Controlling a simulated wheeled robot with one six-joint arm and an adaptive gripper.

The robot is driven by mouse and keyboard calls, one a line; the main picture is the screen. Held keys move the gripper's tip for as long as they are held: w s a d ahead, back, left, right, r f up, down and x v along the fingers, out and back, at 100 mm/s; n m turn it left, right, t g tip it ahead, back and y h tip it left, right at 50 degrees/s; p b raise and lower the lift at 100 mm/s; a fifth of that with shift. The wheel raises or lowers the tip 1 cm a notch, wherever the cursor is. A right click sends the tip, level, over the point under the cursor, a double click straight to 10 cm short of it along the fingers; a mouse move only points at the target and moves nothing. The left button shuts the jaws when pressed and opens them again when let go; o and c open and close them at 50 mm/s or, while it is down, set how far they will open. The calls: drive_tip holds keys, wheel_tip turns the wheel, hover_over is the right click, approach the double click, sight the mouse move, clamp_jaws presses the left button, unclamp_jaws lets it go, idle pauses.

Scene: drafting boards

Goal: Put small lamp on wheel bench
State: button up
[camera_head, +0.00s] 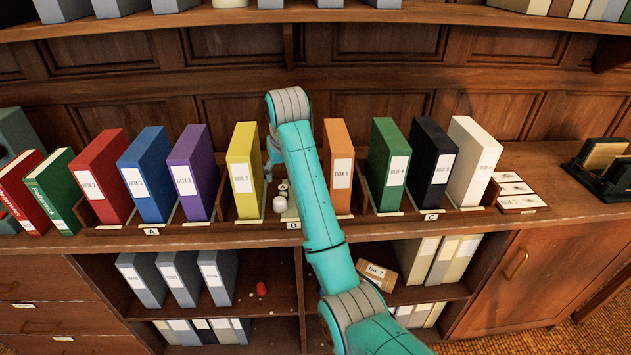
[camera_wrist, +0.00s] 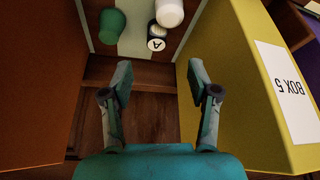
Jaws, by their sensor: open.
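I cannot make out a small lamp or a wheel bench in either view. My gripper (camera_wrist: 160,75) is open and empty in the wrist view, between an orange box file (camera_wrist: 35,80) on the left and the yellow "BOX 5" file (camera_wrist: 245,75) on the right. Beyond the fingertips are a green rounded piece (camera_wrist: 113,26), a white rounded piece (camera_wrist: 169,12) and a dark piece with a white "A" disc (camera_wrist: 157,44). The fingers touch none of them. In the head view my arm hides most of the gripper; the white piece (camera_head: 279,205) shows beside the arm.
Upright files flank the gap: purple (camera_head: 192,165), yellow (camera_head: 241,165), orange (camera_head: 338,160) and others along the wooden counter (camera_head: 560,210). Lower shelves hold grey files (camera_head: 178,280), a small red object (camera_head: 262,289) and a tilted "No. 7" box (camera_head: 377,274).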

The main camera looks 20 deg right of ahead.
sight(283, 188)
drive_tip(key=shift+f, duration=0.2)
drive_tip(key=x, duration=0.4)
drive_tip(key=shift+d+f, duration=0.2)
drive_tip(key=shift+d, duration=0.15)
drive_tip(key=shift+w+x, duration=0.1)
drive_tip(key=shift+x, duration=1.4)
drive_tip(key=shift+w+x, duration=0.15)
drive_tip(key=shift+x, duration=1.4)
drive_tip(key=shift+a+r, duration=0.1)
clamp_jaws()
